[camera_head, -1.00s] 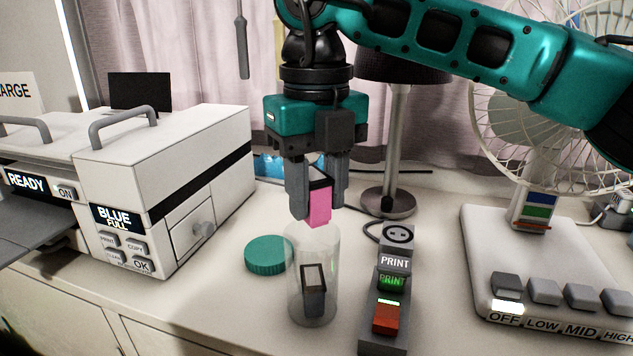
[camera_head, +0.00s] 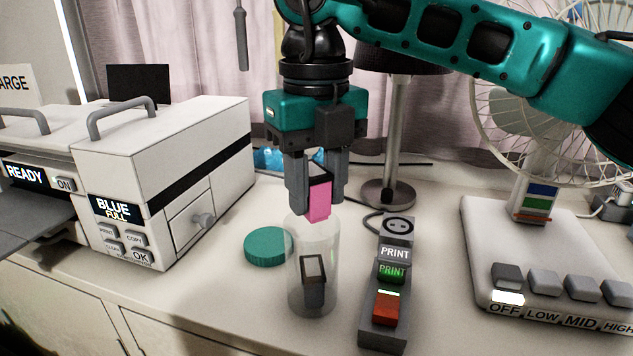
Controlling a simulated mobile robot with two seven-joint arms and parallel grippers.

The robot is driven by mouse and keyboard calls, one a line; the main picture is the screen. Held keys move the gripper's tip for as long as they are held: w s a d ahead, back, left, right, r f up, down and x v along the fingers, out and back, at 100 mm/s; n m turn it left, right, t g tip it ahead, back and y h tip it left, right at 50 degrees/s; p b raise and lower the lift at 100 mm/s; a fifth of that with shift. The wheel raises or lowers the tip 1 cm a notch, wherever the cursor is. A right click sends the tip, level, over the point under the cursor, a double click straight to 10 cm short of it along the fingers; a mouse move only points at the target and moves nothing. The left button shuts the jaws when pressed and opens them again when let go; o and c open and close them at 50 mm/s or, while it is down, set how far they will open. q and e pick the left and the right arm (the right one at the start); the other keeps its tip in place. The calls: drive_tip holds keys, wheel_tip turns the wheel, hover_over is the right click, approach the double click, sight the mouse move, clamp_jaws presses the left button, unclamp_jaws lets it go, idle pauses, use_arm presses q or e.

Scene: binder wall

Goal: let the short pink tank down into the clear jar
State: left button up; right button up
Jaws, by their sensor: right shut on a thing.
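The short pink tank (camera_head: 319,202) has a dark, light-topped upper part and a pink lower part. My right gripper (camera_head: 316,200) points down and is shut on it. The tank hangs at the mouth of the clear jar (camera_head: 330,250), its lower end at about rim height in the picture. I cannot tell whether it touches the rim. The jar stands upright on the counter with a dark grey tank (camera_head: 314,293) inside it. My left gripper is not in view.
A green round lid (camera_head: 268,246) lies left of the jar. A PRINT switch block (camera_head: 384,310) stands close on the right. A white printer (camera_head: 165,170) is at left, a lamp (camera_head: 388,194) behind, and a fan base with buttons (camera_head: 550,250) at right.

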sight(316, 208)
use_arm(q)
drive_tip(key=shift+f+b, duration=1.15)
use_arm(e)
drive_tip(key=shift+f, duration=1.55)
drive_tip(key=o, duration=1.1)
drive_tip(key=shift+o, duration=0.2)
drive_tip(key=shift+r, duration=0.8)
wheel_tip(316, 208, up, 10)
drive_tip(key=shift+r+p, duration=0.15)
drive_tip(key=shift+p, duration=0.75)
drive_tip(key=shift+r, duration=0.6)
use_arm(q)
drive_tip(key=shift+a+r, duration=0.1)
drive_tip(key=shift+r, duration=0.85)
